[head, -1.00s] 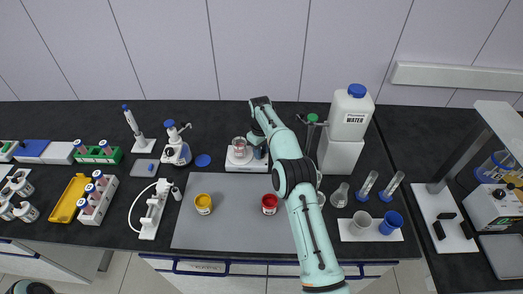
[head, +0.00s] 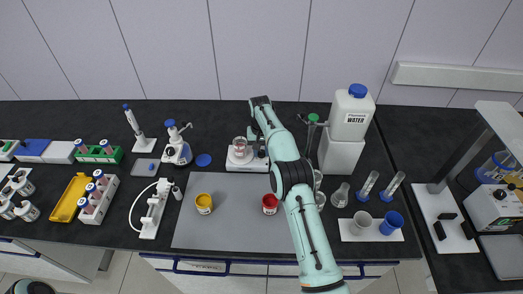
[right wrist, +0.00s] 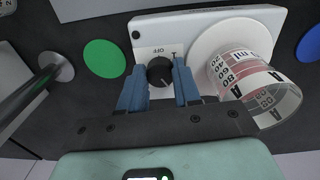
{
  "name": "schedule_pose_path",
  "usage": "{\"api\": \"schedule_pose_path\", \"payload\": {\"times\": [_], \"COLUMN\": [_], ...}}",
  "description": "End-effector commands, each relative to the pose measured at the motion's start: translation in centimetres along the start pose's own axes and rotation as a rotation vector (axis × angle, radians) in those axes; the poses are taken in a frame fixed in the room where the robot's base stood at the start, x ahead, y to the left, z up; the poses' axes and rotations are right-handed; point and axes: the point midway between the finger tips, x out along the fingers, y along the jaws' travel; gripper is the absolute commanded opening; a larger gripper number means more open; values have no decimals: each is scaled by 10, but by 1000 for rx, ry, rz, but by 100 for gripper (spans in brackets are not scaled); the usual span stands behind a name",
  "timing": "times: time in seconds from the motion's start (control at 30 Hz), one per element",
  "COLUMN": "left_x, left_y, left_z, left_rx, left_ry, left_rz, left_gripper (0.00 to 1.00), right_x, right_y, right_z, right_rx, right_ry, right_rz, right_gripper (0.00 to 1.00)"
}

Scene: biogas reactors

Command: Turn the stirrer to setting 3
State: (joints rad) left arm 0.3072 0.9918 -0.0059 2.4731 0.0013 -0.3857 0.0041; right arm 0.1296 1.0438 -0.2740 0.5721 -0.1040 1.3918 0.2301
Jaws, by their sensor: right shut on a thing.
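The stirrer (head: 247,168) is a white box with a round plate and a black knob (right wrist: 160,72). It stands at the back of the grey mat, and its face shows large in the right wrist view (right wrist: 180,22). A beaker (right wrist: 255,88) with pink liquid stands on the plate; it also shows in the head view (head: 240,145). My right gripper (right wrist: 158,82) has its blue fingers on either side of the knob, shut on it. "OFF" is printed beside the knob; I cannot read its setting. My left gripper is not in view.
The beaker is close beside my right fingers. A green disc (right wrist: 104,57) and a metal rod (right wrist: 45,80) are to the left in the right wrist view. A yellow jar (head: 204,204) and a red jar (head: 270,204) stand on the grey mat (head: 235,230), which is otherwise mostly clear.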

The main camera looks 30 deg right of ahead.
Motion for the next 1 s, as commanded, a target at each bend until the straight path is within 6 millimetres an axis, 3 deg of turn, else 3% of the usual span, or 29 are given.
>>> {"api": "schedule_pose_path", "payload": {"times": [0.57, 0.6, 0.67, 1.0], "left_x": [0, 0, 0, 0], "left_y": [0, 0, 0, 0], "left_z": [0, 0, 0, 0], "left_rx": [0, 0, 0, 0], "left_ry": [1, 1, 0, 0], "left_rz": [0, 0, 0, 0], "left_gripper": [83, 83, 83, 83], "right_x": [-3, -3, -3, -1], "right_y": [0, 0, 0, 0], "right_z": [-2, -2, -2, -1], "right_rx": [34, 34, 33, 22], "right_ry": [9, 9, 8, 3], "right_rz": [-1, -1, -1, 0], "right_gripper": [2, 39, 58, 58]}}
